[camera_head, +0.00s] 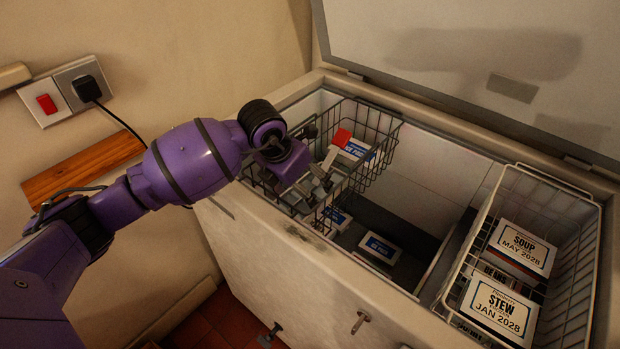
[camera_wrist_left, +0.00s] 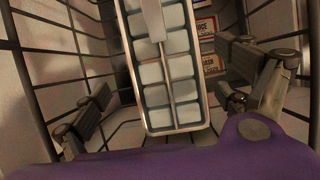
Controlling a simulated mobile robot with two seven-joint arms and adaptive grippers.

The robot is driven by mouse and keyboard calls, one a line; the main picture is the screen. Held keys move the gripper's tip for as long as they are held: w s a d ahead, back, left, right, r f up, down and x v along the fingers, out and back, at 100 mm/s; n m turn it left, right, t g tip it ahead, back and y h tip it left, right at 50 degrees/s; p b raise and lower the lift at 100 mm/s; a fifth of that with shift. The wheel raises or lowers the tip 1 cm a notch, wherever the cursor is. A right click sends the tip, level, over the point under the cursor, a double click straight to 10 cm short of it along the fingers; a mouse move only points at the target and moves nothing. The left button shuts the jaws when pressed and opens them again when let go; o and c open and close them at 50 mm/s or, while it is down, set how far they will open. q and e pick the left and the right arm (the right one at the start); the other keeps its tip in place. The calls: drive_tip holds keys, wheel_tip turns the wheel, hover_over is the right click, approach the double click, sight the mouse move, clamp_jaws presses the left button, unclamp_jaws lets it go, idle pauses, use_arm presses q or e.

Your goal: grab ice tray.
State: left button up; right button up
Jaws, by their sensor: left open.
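My left gripper (camera_head: 314,186) reaches into the left basket of the chest freezer in the head view. Its jaws are open, with one finger on each side of the tray in the left wrist view and visible gaps between. In the head view the gripper hides much of the basket, and I cannot make out the tray clearly. My right gripper is not in view.
The left wire basket (camera_head: 388,128) surrounds the gripper closely; it also holds a blue-and-white box (camera_head: 357,150). The right basket (camera_head: 576,196) holds boxes labelled soup (camera_head: 522,246) and stew (camera_head: 499,308). More packs lie on the freezer floor. The raised lid (camera_head: 450,50) stands behind.

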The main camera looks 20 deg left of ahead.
use_arm(q)
drive_tip(key=x, duration=0.5)
drive_tip(key=shift+s+d, duration=0.1)
drive_tip(key=shift+d, duration=0.2)
drive_tip(key=shift+c, duration=0.5)
drive_tip(key=c, duration=1.7)
